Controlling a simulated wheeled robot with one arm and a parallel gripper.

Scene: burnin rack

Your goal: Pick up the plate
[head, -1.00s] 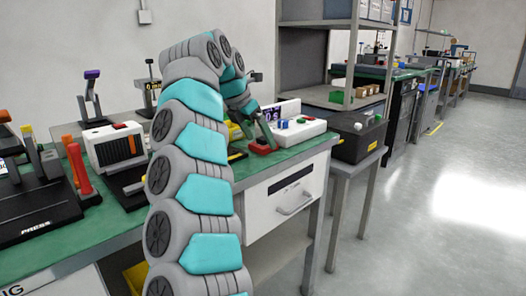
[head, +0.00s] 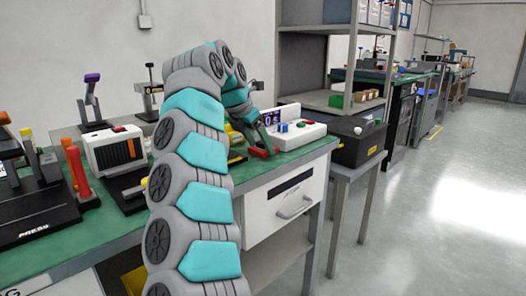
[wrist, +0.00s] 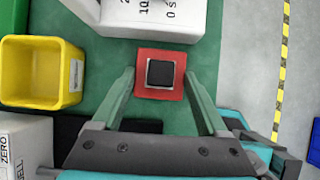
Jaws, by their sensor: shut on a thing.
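The plate (wrist: 176,93) is a small red square with a black square chip in a pale frame on its middle. In the wrist view it sits between my two fingertips, over the green bench top. My gripper (wrist: 160,76) is shut on it, with a green-grey finger at its left and right edges. In the head view the plate (head: 264,153) shows as a small red patch near the bench's front edge, partly behind my gripper (head: 262,146). I cannot tell whether it is clear of the bench.
A white control box (head: 297,133) with coloured buttons stands just behind the plate. A yellow bin (wrist: 76,72) is to the left in the wrist view. A white instrument (head: 108,154) and a black press base (head: 45,225) are farther left. The floor at right is open.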

